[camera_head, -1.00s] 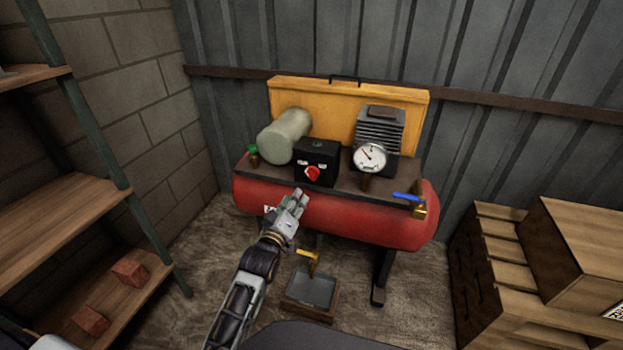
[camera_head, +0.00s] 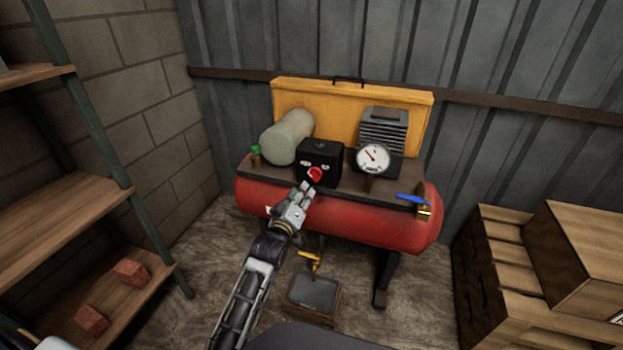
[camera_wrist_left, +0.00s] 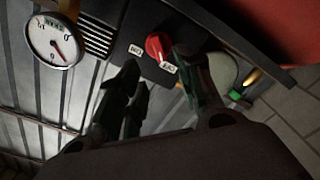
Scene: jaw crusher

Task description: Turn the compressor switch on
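The compressor (camera_head: 340,218) is a red tank with a dark top plate, against the back wall. On the plate stands a black switch box (camera_head: 329,160) with a red rotary knob (camera_head: 315,174) between two small white labels. My left gripper (camera_head: 307,188) is just in front of and below the knob, apart from it as far as I can tell. In the left wrist view the red knob (camera_wrist_left: 157,46) lies beyond the fingers of the left gripper (camera_wrist_left: 160,75), which are spread with nothing between them. My right gripper is not in view.
A pressure gauge (camera_head: 373,158) stands right of the box, and a blue-handled valve (camera_head: 412,198) sits at the tank's right end. A grey-green cylinder (camera_head: 285,137) is on the left. Wooden shelves (camera_head: 60,215) stand at left, crates (camera_head: 500,260) at right.

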